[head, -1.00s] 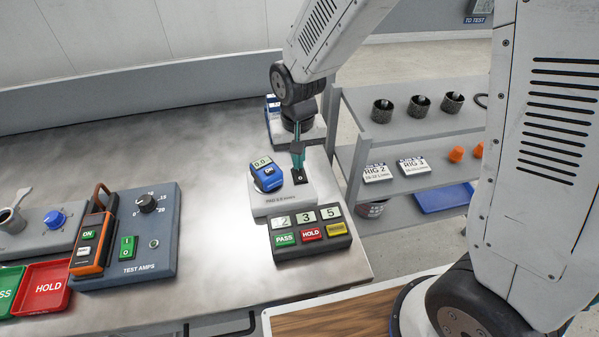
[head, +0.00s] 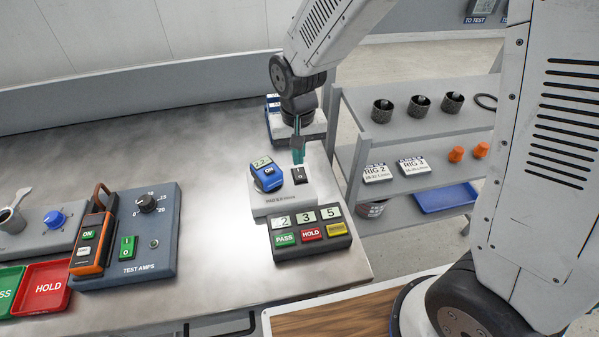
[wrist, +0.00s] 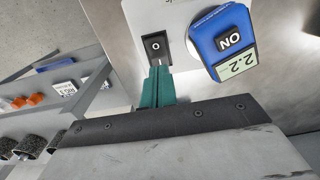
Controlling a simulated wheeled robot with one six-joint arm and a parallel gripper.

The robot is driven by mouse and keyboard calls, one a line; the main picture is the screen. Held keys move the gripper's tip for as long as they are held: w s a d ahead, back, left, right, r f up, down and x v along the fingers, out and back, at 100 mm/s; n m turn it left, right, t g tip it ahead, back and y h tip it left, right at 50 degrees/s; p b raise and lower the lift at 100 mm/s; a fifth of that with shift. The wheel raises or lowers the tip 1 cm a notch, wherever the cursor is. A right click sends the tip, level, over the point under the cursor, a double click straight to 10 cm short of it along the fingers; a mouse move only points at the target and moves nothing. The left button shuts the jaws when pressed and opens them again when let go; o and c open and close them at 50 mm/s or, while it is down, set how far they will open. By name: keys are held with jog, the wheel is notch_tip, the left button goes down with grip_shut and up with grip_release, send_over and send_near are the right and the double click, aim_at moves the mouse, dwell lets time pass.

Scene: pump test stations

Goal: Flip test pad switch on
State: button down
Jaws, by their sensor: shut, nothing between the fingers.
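The light grey test pad (head: 272,205) stands near the right end of the bench. Its black rocker switch (head: 297,174) shows on the pad's right side, and it also shows in the wrist view (wrist: 155,47) with a white O mark visible. A blue meter (head: 267,178) sits on the pad, left of the switch. In the wrist view the fingertips (wrist: 158,68) are close to the switch's edge; contact is unclear.
A dark box (head: 312,239) with PASS, HOLD and yellow buttons stands in front of the pad. The TEST AMPS panel (head: 124,252) with an orange clamp meter (head: 93,238) is to the left. A grey shelf (head: 400,190) stands at right. The middle bench is clear.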

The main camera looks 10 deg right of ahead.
aim_at(298, 170)
jog(key=shift+r, duration=2.35)
